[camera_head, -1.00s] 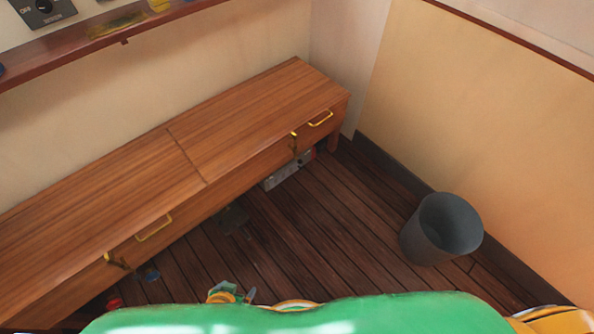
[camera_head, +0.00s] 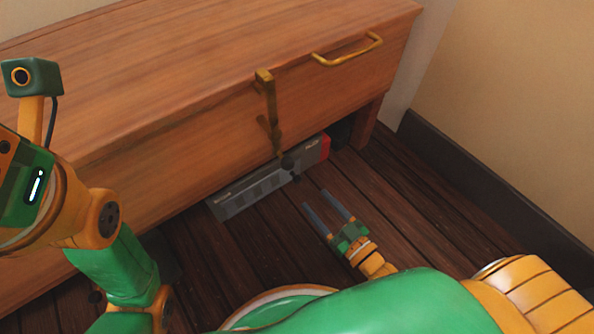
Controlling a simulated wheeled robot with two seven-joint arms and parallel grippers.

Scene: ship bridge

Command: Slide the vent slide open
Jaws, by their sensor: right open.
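A grey vent panel with slots (camera_head: 262,185), which looks like the vent slide, sits low under the wooden bench, near the floor. Its right end has a red block (camera_head: 316,150). A small dark knob (camera_head: 289,163) shows on or just in front of the panel. I cannot tell how far the slide is open. My right gripper (camera_head: 315,199) is open and empty, its two fingers apart and pointing up-left towards the panel, a short way off it. My left arm (camera_head: 112,262) rises at the left; its gripper fingers are out of view.
The wooden bench (camera_head: 150,85) overhangs the vent. It has a yellow drawer handle (camera_head: 348,52) and a brass latch (camera_head: 268,105) hanging down in front. A bench leg (camera_head: 366,125) stands right of the vent. Dark plank floor (camera_head: 420,205) is free towards the right wall.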

